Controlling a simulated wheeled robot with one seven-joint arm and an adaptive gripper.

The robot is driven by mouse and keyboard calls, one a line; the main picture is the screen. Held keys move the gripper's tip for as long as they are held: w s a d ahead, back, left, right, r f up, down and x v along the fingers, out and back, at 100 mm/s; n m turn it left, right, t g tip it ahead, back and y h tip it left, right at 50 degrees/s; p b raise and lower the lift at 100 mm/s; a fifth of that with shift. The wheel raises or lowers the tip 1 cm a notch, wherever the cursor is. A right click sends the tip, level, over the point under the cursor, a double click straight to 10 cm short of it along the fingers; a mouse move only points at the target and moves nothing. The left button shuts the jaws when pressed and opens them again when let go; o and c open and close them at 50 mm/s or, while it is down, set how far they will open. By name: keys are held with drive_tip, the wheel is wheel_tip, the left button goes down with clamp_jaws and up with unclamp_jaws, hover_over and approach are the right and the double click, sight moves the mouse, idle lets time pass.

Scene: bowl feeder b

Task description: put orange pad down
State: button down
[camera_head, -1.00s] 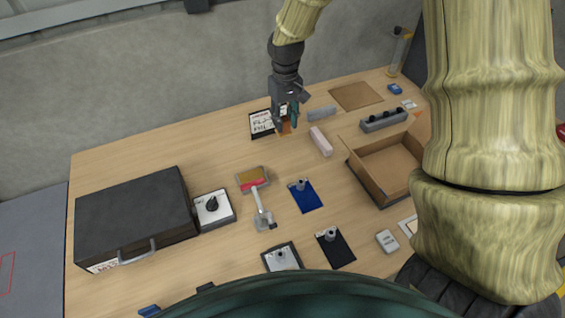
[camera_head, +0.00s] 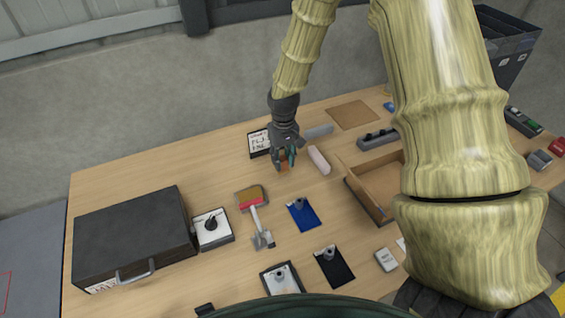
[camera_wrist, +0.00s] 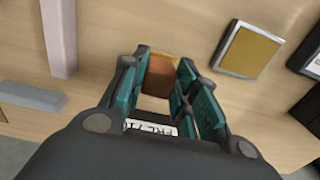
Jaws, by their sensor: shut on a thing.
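The orange pad (camera_wrist: 160,77) is a small orange-brown block between the fingers of my gripper (camera_wrist: 162,85) in the wrist view. In the head view the pad (camera_head: 284,166) shows at the fingertips of my gripper (camera_head: 285,160), over the back middle of the table (camera_head: 150,160). My gripper is shut on it. The fingers partly hide the pad. I cannot tell whether its underside touches the table.
A pale pink block (camera_head: 319,160) and a grey bar (camera_head: 318,132) lie just right of the gripper. An open cardboard box (camera_head: 376,205) is at right; bare wood lies to the left.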

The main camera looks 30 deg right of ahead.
sight(283, 159)
drive_tip(key=shift+f, duration=1.25)
drive_tip(key=shift+f, duration=0.15)
drive_tip(key=c, duration=1.1)
unclamp_jaws()
drive_tip(key=shift+r, duration=0.2)
drive_tip(key=shift+w+d+r+b, duration=0.1)
drive_tip(key=shift+r+b, duration=1.3)
drive_tip(key=shift+r, duration=4.55)
